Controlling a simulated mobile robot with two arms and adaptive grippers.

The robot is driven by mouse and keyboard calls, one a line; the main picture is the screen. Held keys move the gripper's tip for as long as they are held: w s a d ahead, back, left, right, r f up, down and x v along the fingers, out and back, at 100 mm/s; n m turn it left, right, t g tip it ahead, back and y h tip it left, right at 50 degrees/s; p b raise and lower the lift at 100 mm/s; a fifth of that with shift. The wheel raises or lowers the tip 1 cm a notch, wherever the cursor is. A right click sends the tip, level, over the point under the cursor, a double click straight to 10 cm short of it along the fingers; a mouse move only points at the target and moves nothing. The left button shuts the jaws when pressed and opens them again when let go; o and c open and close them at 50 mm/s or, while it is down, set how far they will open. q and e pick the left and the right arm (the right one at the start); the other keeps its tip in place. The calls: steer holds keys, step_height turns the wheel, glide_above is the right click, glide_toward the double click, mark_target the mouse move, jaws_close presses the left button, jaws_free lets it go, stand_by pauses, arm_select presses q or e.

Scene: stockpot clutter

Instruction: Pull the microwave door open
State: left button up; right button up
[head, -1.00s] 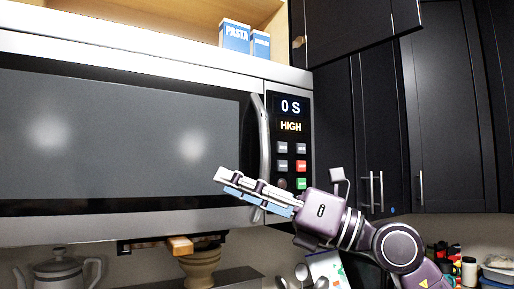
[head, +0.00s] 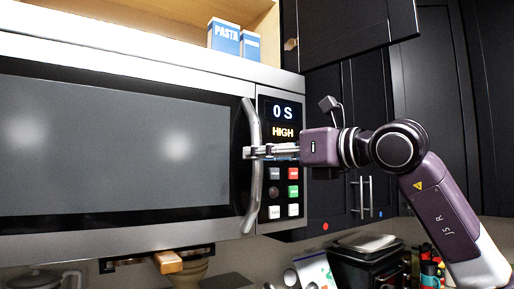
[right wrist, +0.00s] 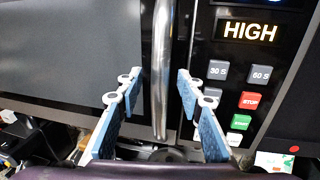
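The microwave (head: 120,235) hangs under an open shelf, and its door (head: 110,145) is shut. The curved silver door handle (head: 257,195) stands upright at the door's right edge, beside the control panel (head: 283,190). My right gripper (head: 250,152) is at the handle's middle, reaching in from the right. In the right wrist view the gripper (right wrist: 157,80) is open, with the handle (right wrist: 161,50) running between its two blue-padded fingers. A gap shows on each side of the handle. My left gripper is not in view.
An open black cabinet door (head: 355,30) hangs at the upper right. Pasta boxes (head: 224,37) stand on the shelf above the microwave. Below are a teapot (head: 42,280), a black container (head: 365,265) and other clutter on the counter.

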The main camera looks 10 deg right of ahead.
steer(key=shift+x, duration=1.05)
steer(key=shift+c, duration=0.3)
jaws_close()
